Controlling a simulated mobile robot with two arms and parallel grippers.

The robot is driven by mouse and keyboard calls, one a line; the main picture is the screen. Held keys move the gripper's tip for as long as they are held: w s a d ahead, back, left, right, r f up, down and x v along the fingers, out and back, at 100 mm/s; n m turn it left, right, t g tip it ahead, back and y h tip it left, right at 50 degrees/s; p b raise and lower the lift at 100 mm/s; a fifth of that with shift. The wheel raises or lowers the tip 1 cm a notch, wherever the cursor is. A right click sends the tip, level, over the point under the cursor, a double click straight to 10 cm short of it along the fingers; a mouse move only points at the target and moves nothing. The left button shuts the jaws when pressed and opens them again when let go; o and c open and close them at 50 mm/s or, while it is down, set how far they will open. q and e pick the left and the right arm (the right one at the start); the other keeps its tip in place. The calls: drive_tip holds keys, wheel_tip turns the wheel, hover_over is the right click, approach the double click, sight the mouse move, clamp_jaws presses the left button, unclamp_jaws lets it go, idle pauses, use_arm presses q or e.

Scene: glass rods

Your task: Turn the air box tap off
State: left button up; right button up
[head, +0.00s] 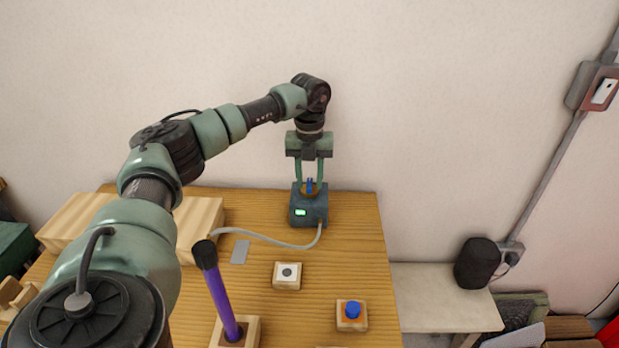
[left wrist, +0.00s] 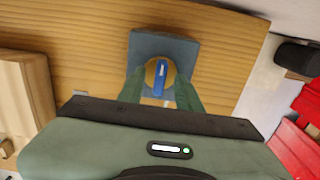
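The air box (head: 308,212) is a dark blue-grey block near the back edge of the table, with a small lit green display on its front. On its top is the tap (head: 310,187), a blue bar handle on a round brass base. The tap also shows in the left wrist view (left wrist: 160,76), its bar running nearly up and down in the picture. My left gripper (head: 310,181) points down over the box. Its green fingers stand open on either side of the tap, with gaps visible in the left wrist view. My right gripper is not in view.
A grey hose (head: 270,241) runs from the box across the table. A purple rod with a black cap (head: 218,295) stands in a wooden block. A block with a white top (head: 287,275) and a block with a blue knob (head: 352,311) stand in front. Wooden blocks lie left.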

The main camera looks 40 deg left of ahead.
use_arm(q)
clamp_jaws()
